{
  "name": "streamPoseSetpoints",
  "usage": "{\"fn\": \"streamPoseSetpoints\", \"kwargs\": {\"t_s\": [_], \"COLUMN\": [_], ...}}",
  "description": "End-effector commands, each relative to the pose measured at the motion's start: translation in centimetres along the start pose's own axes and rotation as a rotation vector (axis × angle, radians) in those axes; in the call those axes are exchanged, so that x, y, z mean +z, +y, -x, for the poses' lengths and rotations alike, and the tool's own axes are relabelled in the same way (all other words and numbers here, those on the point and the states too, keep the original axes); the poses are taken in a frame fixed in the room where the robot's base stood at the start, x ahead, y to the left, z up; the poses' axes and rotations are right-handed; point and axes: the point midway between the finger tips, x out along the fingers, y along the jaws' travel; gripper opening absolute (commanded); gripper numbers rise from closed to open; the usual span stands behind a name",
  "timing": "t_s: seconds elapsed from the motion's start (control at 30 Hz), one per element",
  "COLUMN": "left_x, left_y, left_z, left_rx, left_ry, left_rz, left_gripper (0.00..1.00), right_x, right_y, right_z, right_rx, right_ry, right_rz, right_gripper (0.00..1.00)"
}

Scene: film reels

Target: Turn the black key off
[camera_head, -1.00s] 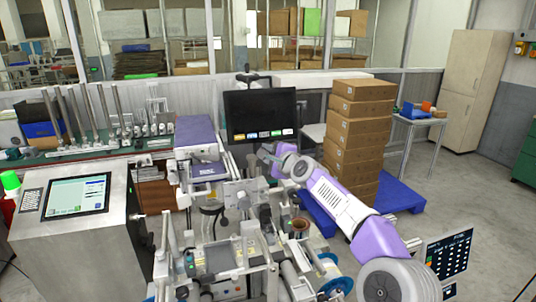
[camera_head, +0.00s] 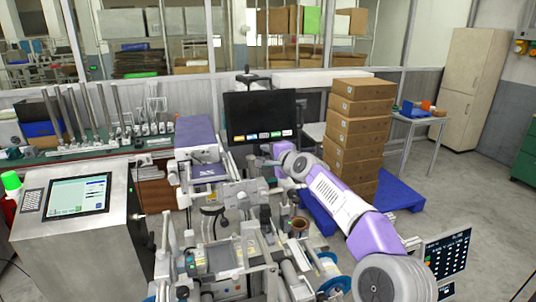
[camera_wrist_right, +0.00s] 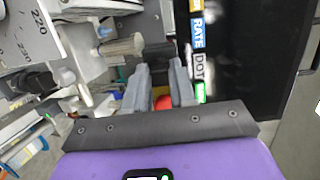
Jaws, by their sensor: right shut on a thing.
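My right gripper (camera_head: 262,162) reaches in from the right, just below the black monitor (camera_head: 260,115). In the right wrist view its two grey fingers (camera_wrist_right: 160,72) are shut on a small dark part at their tips, most likely the black key. The fingers hide most of it, and I cannot tell which way it is turned. A red round part (camera_wrist_right: 163,102) shows between the fingers nearer the palm. The black screen with its coloured labels also shows beside the fingers on the right (camera_wrist_right: 245,60). My left gripper is out of view.
A crowded machine with rollers and metal frames (camera_head: 235,255) stands below the gripper. A purple-topped box (camera_head: 197,133) stands at left of the monitor. A control console (camera_head: 80,240) is at far left. Stacked cartons (camera_head: 358,125) on a blue pallet (camera_head: 398,195) stand at right.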

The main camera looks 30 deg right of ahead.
Motion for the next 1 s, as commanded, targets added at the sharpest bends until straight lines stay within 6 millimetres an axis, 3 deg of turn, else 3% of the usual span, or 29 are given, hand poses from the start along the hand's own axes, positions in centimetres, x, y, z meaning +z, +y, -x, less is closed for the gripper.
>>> {"fn": "streamPoseSetpoints", "kwargs": {"t_s": [0.1, 0.13, 0.2, 0.57, 1.0], "left_x": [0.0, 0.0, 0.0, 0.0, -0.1], "left_y": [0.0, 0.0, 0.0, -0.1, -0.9], "left_z": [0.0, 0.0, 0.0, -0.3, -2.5], "left_rx": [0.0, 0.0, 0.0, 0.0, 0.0], "left_ry": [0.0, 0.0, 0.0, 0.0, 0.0], "left_rz": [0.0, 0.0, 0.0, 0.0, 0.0], "left_gripper": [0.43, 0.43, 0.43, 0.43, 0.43], "right_x": [0.0, 0.0, 0.0, -0.1, -0.1], "right_y": [-0.2, -0.2, -0.2, -0.1, 0.1], "right_z": [0.1, 0.1, 0.1, 0.7, 6.7], "right_rx": [-0.004, -0.004, -0.003, -0.003, -0.003], "right_ry": [0.001, 0.001, 0.001, 0.003, 0.003], "right_rz": [0.001, 0.001, 0.001, 0.0, 0.001], "right_gripper": [0.0, 0.3, 0.36, 0.36, 0.36]}}
